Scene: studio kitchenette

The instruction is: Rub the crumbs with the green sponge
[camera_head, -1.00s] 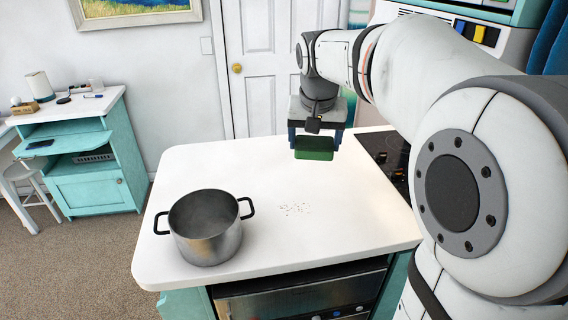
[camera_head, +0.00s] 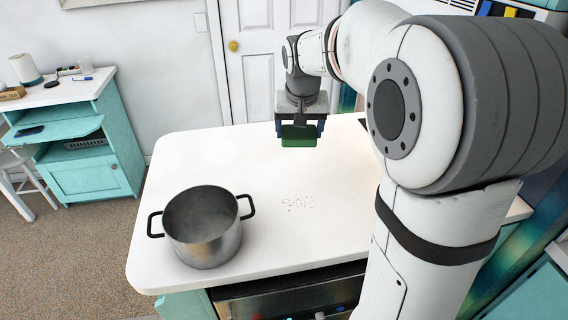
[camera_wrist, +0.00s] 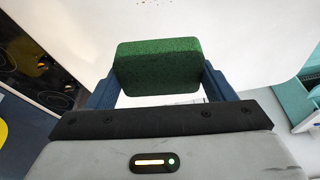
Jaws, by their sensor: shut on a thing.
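The green sponge (camera_head: 298,136) is held between the two fingers of my gripper (camera_head: 299,130), above the far part of the white countertop (camera_head: 180,160). In the wrist view the sponge (camera_wrist: 158,67) sits squarely between the blue fingers of my gripper (camera_wrist: 158,85). The crumbs (camera_head: 297,203) are a small scattered patch on the countertop, nearer the camera than the sponge and right of the pot. A few crumbs (camera_wrist: 147,3) also show at the top edge of the wrist view. The sponge is apart from the crumbs.
A steel pot (camera_head: 205,235) with two black handles stands on the countertop left of the crumbs. A black cooktop (camera_wrist: 30,60) shows at the left of the wrist view. A teal cabinet (camera_head: 85,150) stands apart at the left. The counter between sponge and crumbs is clear.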

